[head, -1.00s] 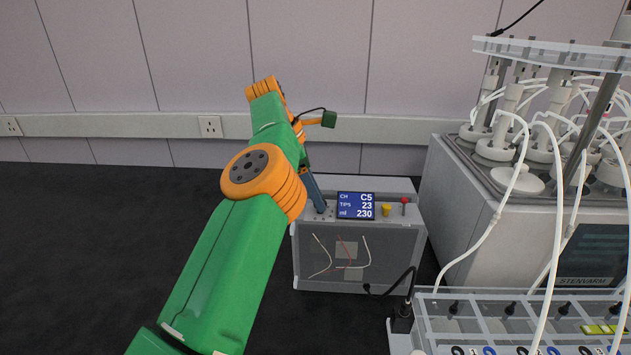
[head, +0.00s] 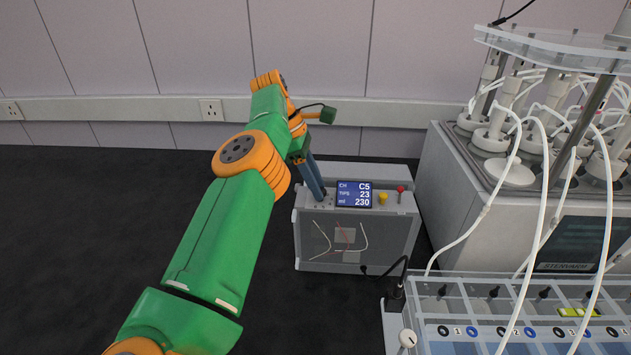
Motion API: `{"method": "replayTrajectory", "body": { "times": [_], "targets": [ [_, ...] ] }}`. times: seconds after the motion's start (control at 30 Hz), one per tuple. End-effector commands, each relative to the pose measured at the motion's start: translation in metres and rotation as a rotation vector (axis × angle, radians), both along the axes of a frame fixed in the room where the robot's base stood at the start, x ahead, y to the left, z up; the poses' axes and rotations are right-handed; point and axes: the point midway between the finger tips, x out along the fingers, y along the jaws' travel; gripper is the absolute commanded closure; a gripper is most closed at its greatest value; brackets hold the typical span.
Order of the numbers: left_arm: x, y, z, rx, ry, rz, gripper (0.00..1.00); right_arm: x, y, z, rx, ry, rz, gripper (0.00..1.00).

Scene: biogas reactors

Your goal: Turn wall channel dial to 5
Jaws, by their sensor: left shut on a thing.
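A grey control box (head: 345,246) stands on the dark surface near the wall. Its blue screen (head: 354,195) reads CH C5, TPS 23 and ml 230. My left gripper (head: 320,196) points down at the box's top panel, just left of the screen. Its narrow blue fingers are shut on the channel dial, which they hide from view. My right gripper is not in view.
A yellow knob (head: 383,198) and a red-topped switch (head: 400,191) sit right of the screen. A large reactor unit (head: 470,215) with white tubes stands at right. A clear-walled tray (head: 440,310) is at front right. The dark surface at left is free.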

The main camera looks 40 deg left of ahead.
Motion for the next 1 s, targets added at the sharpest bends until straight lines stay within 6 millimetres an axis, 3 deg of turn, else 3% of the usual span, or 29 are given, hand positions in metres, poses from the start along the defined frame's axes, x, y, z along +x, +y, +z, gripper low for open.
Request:
{"method": "replayTrajectory", "body": {
  "times": [0.03,0.07,0.1,0.4,0.53,0.6,0.7,1.0],
  "targets": [
    [0.000,0.000,-0.001,-0.001,0.003,0.000,1.00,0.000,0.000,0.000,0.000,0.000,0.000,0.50],
    [0.000,0.000,-0.001,-0.001,0.003,0.000,0.63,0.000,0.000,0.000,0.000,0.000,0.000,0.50],
    [0.000,0.000,-0.001,-0.001,0.003,0.000,0.54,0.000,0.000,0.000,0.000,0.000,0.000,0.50],
    [-0.001,0.000,0.002,-0.001,0.001,0.001,0.54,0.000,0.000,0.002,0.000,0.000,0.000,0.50],
    [-0.006,0.008,0.029,-0.001,0.001,0.000,0.54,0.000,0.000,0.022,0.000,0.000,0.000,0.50],
    [-0.010,0.012,0.049,-0.001,0.002,0.000,0.54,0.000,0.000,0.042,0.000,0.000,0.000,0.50],
    [-0.014,0.018,0.064,-0.001,0.003,0.002,0.54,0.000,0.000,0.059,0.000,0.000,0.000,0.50],
    [-0.016,0.021,0.064,-0.001,0.003,0.000,0.54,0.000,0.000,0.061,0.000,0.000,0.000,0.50]
  ]
}}
